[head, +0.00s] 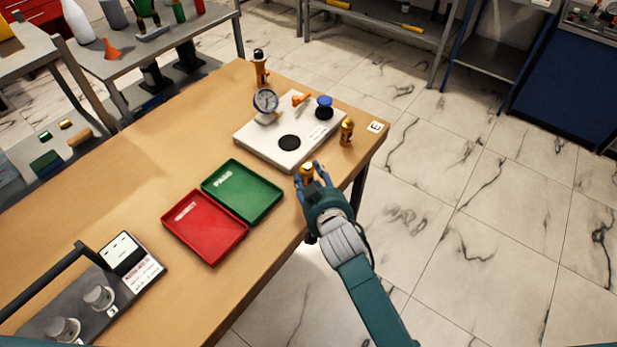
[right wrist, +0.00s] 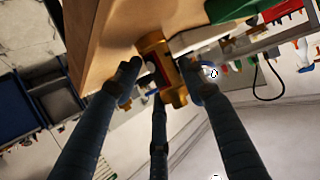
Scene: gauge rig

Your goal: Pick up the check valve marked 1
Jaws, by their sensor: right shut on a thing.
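A brass valve (head: 306,173) is between the fingers of my right gripper (head: 313,178), at the table's right edge beside the white rig plate. In the right wrist view the same brass valve (right wrist: 158,60) sits between the fingers (right wrist: 166,88), which are shut on it. No number can be read on it. I cannot tell whether it still touches the table. A second brass valve (head: 347,132) stands upright near the table's far right corner. A third brass piece with a dark top (head: 260,68) stands at the far edge. My left gripper is out of view.
The white rig plate (head: 255,147) carries a dial gauge (head: 265,101), a blue-topped knob (head: 324,107) and an orange-handled lever (head: 301,99). A green tray (head: 243,190) and a red tray (head: 205,226) lie empty nearby. A grey fixture (head: 85,300) stands front left. The table's left middle is clear.

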